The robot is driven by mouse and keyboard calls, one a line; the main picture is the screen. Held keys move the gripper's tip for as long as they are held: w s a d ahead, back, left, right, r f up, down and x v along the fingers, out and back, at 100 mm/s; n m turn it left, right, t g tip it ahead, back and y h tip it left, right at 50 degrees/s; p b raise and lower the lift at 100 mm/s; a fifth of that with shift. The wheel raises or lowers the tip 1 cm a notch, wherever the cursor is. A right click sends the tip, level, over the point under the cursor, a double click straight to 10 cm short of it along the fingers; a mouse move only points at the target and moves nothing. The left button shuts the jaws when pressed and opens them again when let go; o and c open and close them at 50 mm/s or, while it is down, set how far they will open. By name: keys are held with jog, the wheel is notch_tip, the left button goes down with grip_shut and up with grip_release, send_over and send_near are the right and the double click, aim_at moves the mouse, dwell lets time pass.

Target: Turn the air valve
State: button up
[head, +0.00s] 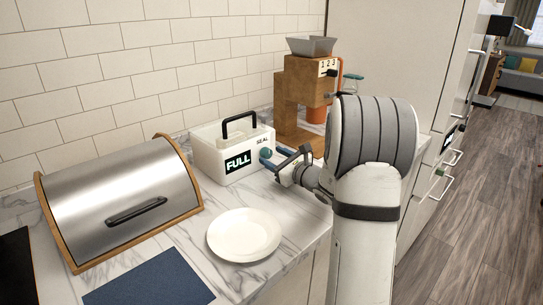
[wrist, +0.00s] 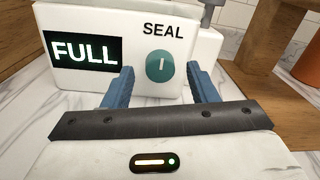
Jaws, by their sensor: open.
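The valve is a round teal knob (wrist: 159,66) under the word SEAL on the front of a white box (head: 208,158) with a black handle. A short light mark on the knob stands about upright. A black display (wrist: 86,51) left of the knob reads FULL. In the head view the knob (head: 265,153) is at the box's right end. My gripper (wrist: 160,70) is open and empty, its blue fingers pointing at the box front, one to each side of the knob in the wrist view. I cannot tell whether either finger touches it.
A steel bread box (head: 125,200) with wooden ends stands left of the white box. A white plate (head: 243,235) lies in front of it on the marble counter. A brown machine (head: 302,95) with a grey hopper stands behind my gripper. A blue mat (head: 150,279) lies at the front.

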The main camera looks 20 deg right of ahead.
jog(key=shift+w+a, duration=0.25)
jog(key=shift+w, duration=0.35)
